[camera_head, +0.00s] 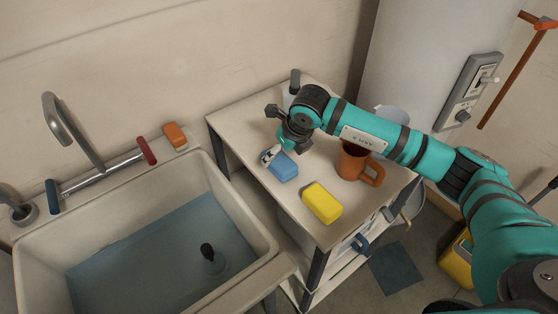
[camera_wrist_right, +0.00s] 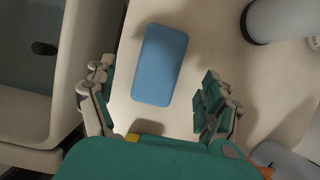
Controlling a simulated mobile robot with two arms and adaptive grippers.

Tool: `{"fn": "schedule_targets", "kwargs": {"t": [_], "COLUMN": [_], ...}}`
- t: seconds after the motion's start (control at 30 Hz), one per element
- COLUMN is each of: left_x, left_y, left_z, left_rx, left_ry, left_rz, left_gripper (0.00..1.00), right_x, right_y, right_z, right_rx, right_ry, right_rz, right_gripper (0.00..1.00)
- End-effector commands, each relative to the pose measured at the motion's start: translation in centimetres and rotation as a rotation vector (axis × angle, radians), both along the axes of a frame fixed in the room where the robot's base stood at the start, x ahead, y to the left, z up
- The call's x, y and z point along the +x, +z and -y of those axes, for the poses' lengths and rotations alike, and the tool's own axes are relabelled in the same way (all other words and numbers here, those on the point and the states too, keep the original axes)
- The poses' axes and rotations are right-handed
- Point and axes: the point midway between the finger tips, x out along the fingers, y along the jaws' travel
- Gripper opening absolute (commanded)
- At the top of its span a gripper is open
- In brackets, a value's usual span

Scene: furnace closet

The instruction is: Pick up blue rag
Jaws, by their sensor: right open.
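The blue rag (camera_head: 282,167) looks like a smooth, rounded blue block and lies flat on the cart top. It also shows in the wrist view (camera_wrist_right: 160,65), just beyond and between the finger lines. My right gripper (camera_head: 271,154) is above the cart top, at the rag's upper left edge in the head view. In the wrist view its fingers (camera_wrist_right: 156,80) are spread wide, one on each side of the rag's near end, with nothing held. Whether the fingers touch the rag cannot be told. My left gripper is not in view.
A yellow block (camera_head: 322,203) and a brown mug (camera_head: 356,162) stand near the rag on the cart top (camera_head: 238,122). A grey bottle (camera_wrist_right: 280,18) stands at the back. A sink with water (camera_head: 160,245) is left of the cart. A blue mat (camera_head: 395,268) lies on the floor.

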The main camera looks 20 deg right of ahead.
Motion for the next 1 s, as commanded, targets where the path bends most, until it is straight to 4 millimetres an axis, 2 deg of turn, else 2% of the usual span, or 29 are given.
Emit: {"fn": "schedule_targets", "kwargs": {"t": [0.2, 0.4, 0.67, 1.0], "left_x": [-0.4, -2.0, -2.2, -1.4], "left_y": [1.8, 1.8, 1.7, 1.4], "left_z": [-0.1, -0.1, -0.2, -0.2], "left_rx": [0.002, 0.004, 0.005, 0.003], "left_ry": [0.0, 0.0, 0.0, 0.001], "left_rz": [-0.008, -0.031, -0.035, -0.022], "left_gripper": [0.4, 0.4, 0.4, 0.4], "right_x": [0.8, 1.6, 1.6, 1.6], "right_y": [-2.7, -4.6, -4.8, -5.0], "right_z": [-0.3, -0.5, -0.6, -0.5], "right_rx": [-0.001, -0.001, 0.0, 0.0], "right_ry": [-0.001, -0.001, 0.0, -0.001], "right_rz": [-0.007, -0.003, -0.002, -0.002], "right_gripper": [0.85, 0.85, 0.85, 0.85]}}
